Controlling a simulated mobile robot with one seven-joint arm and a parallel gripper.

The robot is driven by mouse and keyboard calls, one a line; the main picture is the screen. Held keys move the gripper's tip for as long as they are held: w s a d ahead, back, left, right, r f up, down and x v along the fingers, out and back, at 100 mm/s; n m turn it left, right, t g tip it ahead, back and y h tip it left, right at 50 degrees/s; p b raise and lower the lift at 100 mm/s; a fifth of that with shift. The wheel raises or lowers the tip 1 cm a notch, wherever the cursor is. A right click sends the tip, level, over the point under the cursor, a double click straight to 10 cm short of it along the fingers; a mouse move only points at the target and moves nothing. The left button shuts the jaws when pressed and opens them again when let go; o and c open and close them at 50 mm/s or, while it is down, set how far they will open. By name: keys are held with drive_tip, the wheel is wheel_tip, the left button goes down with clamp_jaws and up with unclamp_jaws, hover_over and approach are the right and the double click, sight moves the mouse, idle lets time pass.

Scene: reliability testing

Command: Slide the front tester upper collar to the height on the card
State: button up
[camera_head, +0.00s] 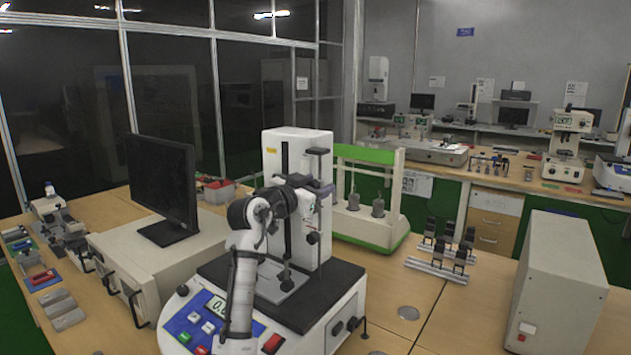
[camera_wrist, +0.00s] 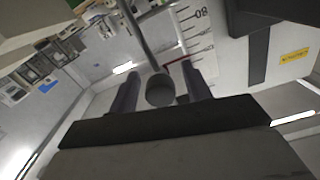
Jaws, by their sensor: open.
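The front tester (camera_head: 345,287) has a white column (camera_head: 272,158), a dark base plate and a thin vertical rod. My gripper (camera_head: 318,190) is raised beside the rod at mid-column height. In the wrist view, my gripper (camera_wrist: 160,88) is open, its two dark fingers on either side of a round dark knob (camera_wrist: 160,91). The knob appears to belong to the upper collar; I cannot tell whether either finger touches it. Behind it are a printed scale (camera_wrist: 198,28) marked 80 and a red line. A lower dark knob (camera_head: 313,238) shows below my gripper. I cannot identify the height card.
A monitor (camera_head: 163,185) on a beige box stands left of the tester. A beige cabinet (camera_head: 563,280) and a black-clamped fixture (camera_head: 441,262) stand right. Some bench between them is clear.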

clamp_jaws()
drive_tip(key=shift+d+f+b, duration=0.1)
drive_tip(key=shift+f+b, duration=1.25)
drive_tip(key=shift+f, duration=0.3)
drive_tip(key=shift+r, duration=0.1)
unclamp_jaws()
drive_tip(key=b+v, duration=0.4)
drive_tip(key=v, duration=1)
